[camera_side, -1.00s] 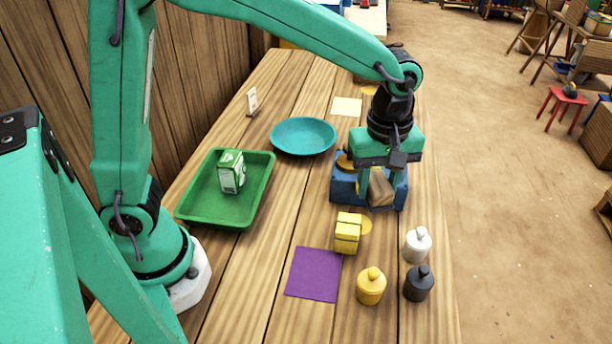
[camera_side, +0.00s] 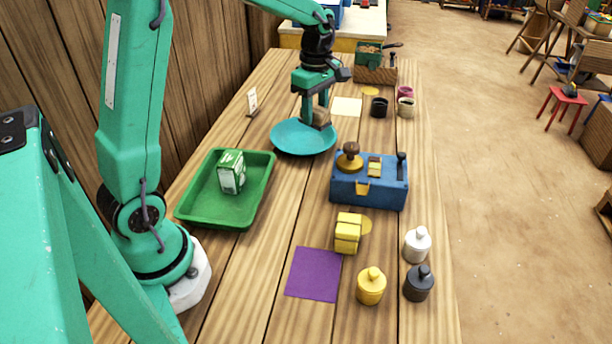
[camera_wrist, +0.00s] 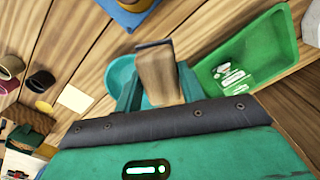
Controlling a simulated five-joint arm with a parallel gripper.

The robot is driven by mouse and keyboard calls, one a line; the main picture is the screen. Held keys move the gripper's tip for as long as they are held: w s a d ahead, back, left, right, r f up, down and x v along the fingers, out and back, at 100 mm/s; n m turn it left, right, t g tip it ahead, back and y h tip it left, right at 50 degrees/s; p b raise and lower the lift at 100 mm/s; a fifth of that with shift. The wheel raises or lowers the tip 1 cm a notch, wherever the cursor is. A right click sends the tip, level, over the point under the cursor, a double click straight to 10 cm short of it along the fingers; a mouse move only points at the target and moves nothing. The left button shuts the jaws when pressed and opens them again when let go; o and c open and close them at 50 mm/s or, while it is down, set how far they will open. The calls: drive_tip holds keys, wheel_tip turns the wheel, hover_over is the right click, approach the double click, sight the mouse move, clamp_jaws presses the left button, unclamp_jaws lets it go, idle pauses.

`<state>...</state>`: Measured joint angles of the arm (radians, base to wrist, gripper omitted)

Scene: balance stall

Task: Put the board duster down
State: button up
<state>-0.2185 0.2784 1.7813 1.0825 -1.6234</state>
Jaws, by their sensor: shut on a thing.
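My gripper (camera_side: 314,112) is shut on the board duster (camera_side: 321,117), a wooden block with a dark edge. In the side view the duster is over the far right part of the teal dish (camera_side: 290,140); whether it touches the dish I cannot tell. In the wrist view the duster (camera_wrist: 160,76) sits between my fingers, with its dark face at the far end. The teal dish (camera_wrist: 120,72) shows behind it, partly hidden by the duster and fingers.
A green tray (camera_side: 249,204) with a green-and-white carton (camera_side: 231,172) lies left of the dish. A blue box (camera_side: 368,190) stands to the right. A cream square (camera_side: 347,106) lies beyond the dish. Yellow blocks (camera_side: 347,233), a purple square (camera_side: 314,274) and small bottles are nearer.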

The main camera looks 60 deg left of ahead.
drive_tip(key=s+a+n, duration=0.2)
drive_tip(key=a+n, duration=0.1)
drive_tip(key=a, duration=0.7)
drive_tip(key=n, duration=0.3)
hover_over(227, 136)
wheel_tip(227, 136, down, 12)
drive_tip(key=shift+f, duration=2.05)
drive_tip(key=shift+f, duration=0.2)
drive_tip(key=o, duration=1)
drive_tip(key=shift+r, duration=0.15)
